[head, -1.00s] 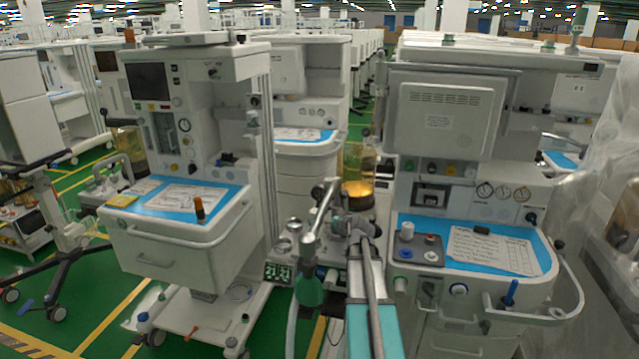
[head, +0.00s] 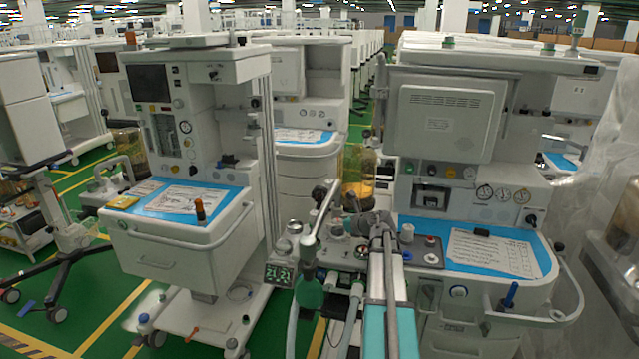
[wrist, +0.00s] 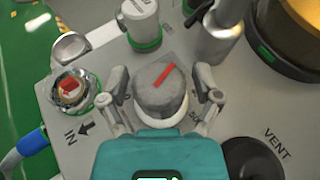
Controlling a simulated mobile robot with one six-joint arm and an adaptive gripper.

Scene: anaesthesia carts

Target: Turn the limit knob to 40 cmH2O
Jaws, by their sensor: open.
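The limit knob (wrist: 162,85) is a grey round knob with a red pointer bar, seen from above in the middle of the wrist view. Its red bar points to the upper right. My gripper (wrist: 161,92) is open, with one finger on each side of the knob. I cannot tell whether either finger touches it. In the head view my gripper (head: 370,222) is over the absorber block between two carts, and it hides the knob.
In the wrist view, a metal-ringed port (wrist: 75,92) with a red centre is left of the knob. A black knob (wrist: 250,158) is at lower right near "VENT", and a metal post (wrist: 217,38) stands behind. The right cart's worktop (head: 500,250) is close beside my arm.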

